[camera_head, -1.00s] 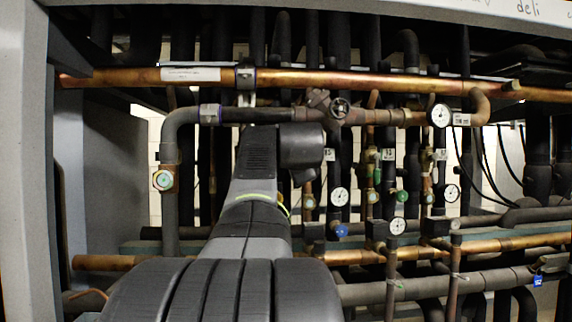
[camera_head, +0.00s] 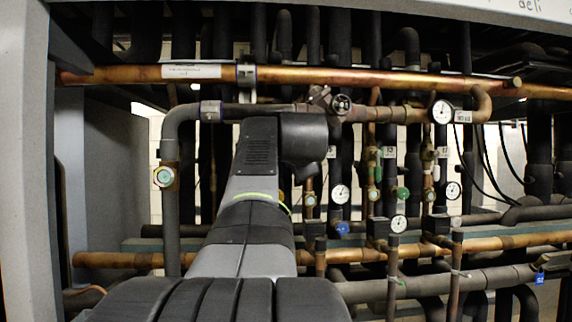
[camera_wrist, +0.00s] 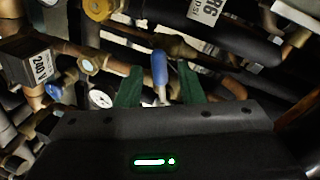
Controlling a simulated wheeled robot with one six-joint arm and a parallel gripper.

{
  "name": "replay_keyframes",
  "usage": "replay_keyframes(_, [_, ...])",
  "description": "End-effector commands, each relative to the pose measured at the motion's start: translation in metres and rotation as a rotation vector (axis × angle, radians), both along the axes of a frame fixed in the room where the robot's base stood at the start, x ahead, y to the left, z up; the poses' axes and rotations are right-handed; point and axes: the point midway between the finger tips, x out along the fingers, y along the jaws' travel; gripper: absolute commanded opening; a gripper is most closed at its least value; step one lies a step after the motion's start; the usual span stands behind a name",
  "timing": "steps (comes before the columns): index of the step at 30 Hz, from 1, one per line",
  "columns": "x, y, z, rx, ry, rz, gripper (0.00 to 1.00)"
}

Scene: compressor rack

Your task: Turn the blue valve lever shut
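The blue valve lever (camera_wrist: 159,70) shows in the wrist view as a blue grip on a pale metal stem. It points up in the picture, between the two green fingers of my gripper (camera_wrist: 160,65). The fingers are apart, and a gap shows on each side of the lever. I cannot tell how deep the lever sits between them. In the head view my own arm covers the middle of the rack, and neither my gripper nor this lever can be made out.
A dial gauge (camera_wrist: 101,98), a boxed unit labelled 240 V (camera_wrist: 29,62) and another blue part (camera_wrist: 55,90) lie left of the fingers. In the head view, a copper pipe (camera_head: 330,79) crosses above my arm, with gauges (camera_head: 340,194) and a round blue knob (camera_head: 342,228) to its right.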

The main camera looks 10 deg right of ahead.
Motion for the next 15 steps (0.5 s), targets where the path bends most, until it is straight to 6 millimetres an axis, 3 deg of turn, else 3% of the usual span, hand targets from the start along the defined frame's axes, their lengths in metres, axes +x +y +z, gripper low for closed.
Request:
replay_keyframes(9, [-0.072, 0.006, 0.012, 0.000, -0.004, 0.000, 0.35])
replay_keyframes(15, [-0.101, 0.008, 0.018, 0.000, -0.002, 0.000, 0.35])
